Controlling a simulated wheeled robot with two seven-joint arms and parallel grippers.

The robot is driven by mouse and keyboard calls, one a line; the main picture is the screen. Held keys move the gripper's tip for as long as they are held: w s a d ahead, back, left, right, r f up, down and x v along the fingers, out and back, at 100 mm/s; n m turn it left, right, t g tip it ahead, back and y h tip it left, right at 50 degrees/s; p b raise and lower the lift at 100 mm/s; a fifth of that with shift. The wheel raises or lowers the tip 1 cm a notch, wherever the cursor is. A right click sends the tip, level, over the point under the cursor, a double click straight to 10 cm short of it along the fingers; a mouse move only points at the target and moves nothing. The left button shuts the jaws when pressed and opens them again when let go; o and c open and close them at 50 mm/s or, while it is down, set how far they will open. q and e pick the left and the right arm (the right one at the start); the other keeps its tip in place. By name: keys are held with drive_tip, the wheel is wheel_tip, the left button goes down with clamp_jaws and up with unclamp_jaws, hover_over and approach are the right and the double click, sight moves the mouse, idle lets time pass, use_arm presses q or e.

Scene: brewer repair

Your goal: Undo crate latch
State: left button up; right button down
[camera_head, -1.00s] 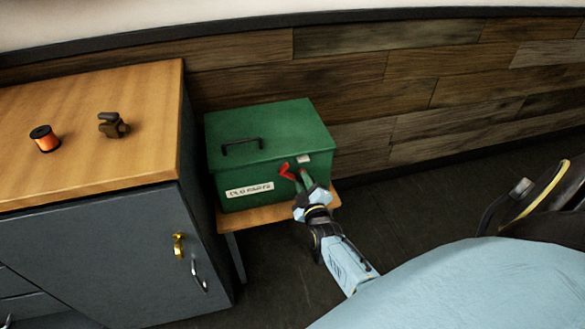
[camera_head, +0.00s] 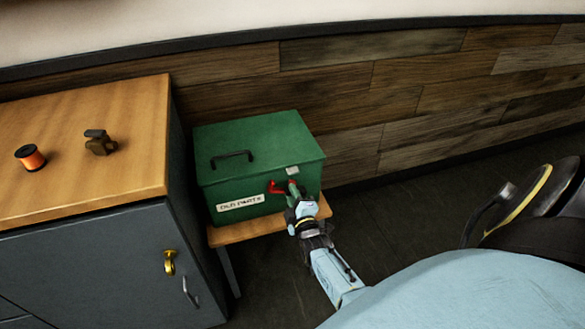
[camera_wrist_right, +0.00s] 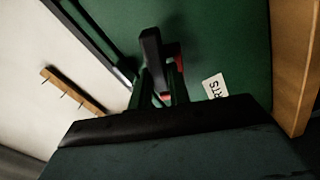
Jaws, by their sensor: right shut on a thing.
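The green crate (camera_head: 255,150) has a closed lid with a black handle (camera_head: 232,156) and an "OLD PARTS" label (camera_head: 240,202) on its front. A red latch lever (camera_head: 277,187) sits on the front, below a small pale catch plate (camera_head: 292,170) at the lid edge. My right gripper (camera_head: 293,189) is at the crate front, shut on the red latch lever, and its fingers hide part of it. In the right wrist view, a bit of the red lever (camera_wrist_right: 179,64) shows behind the dark fingers, against the green crate (camera_wrist_right: 225,45). My left gripper is not in view.
The crate stands on a small wooden stand (camera_head: 240,231) against the plank wall. A grey cabinet (camera_head: 100,265) with a wooden top is close on its left, bearing an orange spool (camera_head: 31,158) and a brown part (camera_head: 99,143). The dark floor (camera_head: 400,210) to the right is clear.

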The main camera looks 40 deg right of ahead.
drive_tip(key=c, duration=1.3)
unclamp_jaws()
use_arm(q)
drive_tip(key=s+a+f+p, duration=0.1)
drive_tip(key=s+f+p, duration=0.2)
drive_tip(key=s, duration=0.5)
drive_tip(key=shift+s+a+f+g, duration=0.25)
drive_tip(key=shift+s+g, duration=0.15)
use_arm(e)
drive_tip(key=v, duration=1.3)
drive_tip(key=shift+s, duration=0.2)
